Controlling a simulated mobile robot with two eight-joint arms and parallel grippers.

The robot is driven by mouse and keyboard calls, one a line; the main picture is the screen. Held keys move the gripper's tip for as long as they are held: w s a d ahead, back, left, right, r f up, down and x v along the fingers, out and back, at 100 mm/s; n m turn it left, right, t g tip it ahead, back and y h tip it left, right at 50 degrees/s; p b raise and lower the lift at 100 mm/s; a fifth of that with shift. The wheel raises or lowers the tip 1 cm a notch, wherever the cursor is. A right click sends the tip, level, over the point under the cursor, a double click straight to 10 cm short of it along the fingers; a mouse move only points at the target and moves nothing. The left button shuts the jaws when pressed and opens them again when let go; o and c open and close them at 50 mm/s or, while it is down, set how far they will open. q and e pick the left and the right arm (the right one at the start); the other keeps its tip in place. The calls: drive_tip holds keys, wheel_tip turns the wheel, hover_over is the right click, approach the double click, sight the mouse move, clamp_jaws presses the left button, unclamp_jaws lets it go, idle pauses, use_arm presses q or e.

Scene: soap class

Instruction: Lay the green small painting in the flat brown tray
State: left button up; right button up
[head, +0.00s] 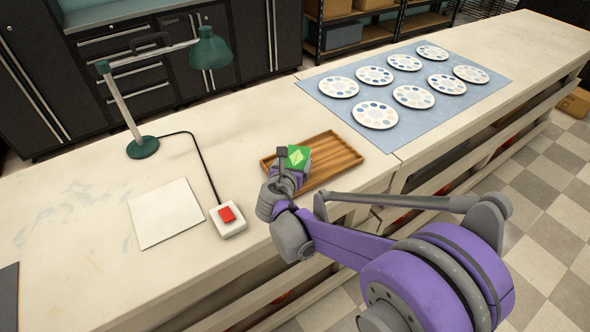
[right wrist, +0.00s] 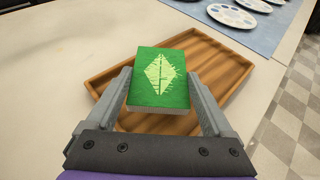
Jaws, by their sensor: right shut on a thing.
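The green small painting (head: 297,157) has a pale yellow-green diamond pattern on its face. It also shows in the right wrist view (right wrist: 160,78), between the two fingers of my right gripper (right wrist: 163,98). My right gripper (head: 290,160) is shut on it and holds it over the flat brown tray (head: 335,160). The tray is wooden with a low rim and lies on the pale bench; it also shows in the right wrist view (right wrist: 222,75). I cannot tell how large the gap is between painting and tray. My left gripper is not in view.
A blue mat (head: 470,95) with several white paint palettes lies to the right of the tray. A red button box (head: 228,220), a white sheet (head: 165,213) and a green desk lamp (head: 210,50) are to the left. The bench (head: 100,260) is otherwise mostly clear.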

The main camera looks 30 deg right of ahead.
drive_tip(key=shift+w+f, duration=0.1)
drive_tip(key=shift+f, duration=1.65)
drive_tip(key=shift+f, duration=0.1)
drive_tip(key=o, duration=1.1)
